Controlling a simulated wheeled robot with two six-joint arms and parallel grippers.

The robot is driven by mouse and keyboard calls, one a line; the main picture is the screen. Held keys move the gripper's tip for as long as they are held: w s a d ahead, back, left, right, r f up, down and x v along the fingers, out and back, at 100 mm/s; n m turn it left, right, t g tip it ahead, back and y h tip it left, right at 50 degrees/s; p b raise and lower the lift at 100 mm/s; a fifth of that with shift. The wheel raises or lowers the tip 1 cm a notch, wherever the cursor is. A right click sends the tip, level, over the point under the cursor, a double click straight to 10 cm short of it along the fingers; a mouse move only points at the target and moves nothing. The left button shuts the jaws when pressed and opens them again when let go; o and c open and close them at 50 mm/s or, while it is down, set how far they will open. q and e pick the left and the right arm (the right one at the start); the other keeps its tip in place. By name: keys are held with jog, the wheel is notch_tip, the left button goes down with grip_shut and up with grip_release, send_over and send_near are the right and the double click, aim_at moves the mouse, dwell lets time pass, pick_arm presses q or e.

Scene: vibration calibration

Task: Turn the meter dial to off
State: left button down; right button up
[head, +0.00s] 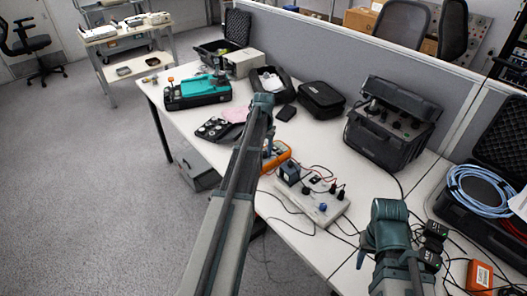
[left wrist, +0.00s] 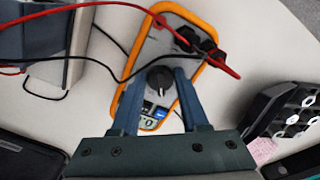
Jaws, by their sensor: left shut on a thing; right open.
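The orange-edged meter (head: 283,152) lies on the table in the head view, partly hidden by my left arm. In the left wrist view the meter (left wrist: 195,84) shows its grey face, with a black round dial (left wrist: 160,78) bearing a light pointer mark. My left gripper (left wrist: 161,76) has its two blue fingers on either side of the dial and is shut on it. In the head view my left gripper (head: 269,141) is mostly hidden behind its arm at the meter. My right gripper (head: 368,244) is open and empty at the lower right, over the table.
Black plugs (left wrist: 203,47) with red and black leads sit at one end of the meter. A white board with knobs (head: 312,199) stands close to the meter. A black case (head: 390,128), a teal device (head: 198,92) and loose cables lie on the table.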

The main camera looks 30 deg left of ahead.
aim_at(264, 153)
pick_arm(q)
jog(key=shift+n, duration=0.6)
jog(key=shift+d, duration=0.1)
jog(key=shift+c, duration=2.1)
grip_release()
jog(key=shift+r, duration=0.1)
pick_arm(e)
jog(key=shift+r, duration=0.15)
pick_arm(q)
notch_tip(264, 153, up, 14)
jog(key=p, duration=1.3)
jog(key=shift+f+p, duration=0.2)
jog(key=shift+p, duration=0.2)
pick_arm(e)
notch_tip(264, 153, up, 14)
jog(key=shift+f, duration=0.2)
